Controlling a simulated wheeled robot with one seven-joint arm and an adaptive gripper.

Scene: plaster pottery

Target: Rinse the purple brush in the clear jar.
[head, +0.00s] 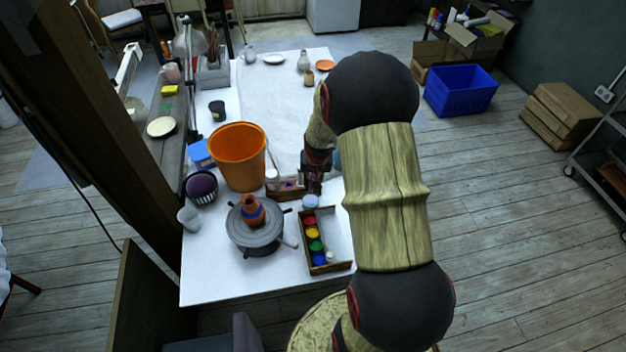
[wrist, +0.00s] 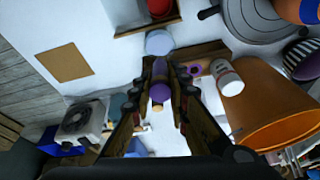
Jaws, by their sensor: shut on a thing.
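My gripper (wrist: 160,80) is shut on the purple brush (wrist: 160,91), which shows between the fingers in the wrist view. In the head view my gripper (head: 317,172) is over the table, right beside the small wooden box (head: 287,193). A small round pale-blue vessel (wrist: 159,42), which looks like the clear jar, lies just beyond the fingertips. It also shows in the head view (head: 310,201), in front of my gripper. The brush appears apart from the jar. The brush's bristles are hard to make out, and its height above the table cannot be told.
An orange bucket (head: 238,160) stands left of my gripper, next to a white jar (wrist: 230,80). A paint box (head: 327,262) is in front of the pale-blue jar. A banding wheel (head: 255,236) with a small painted pot (head: 252,210) is at front left.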

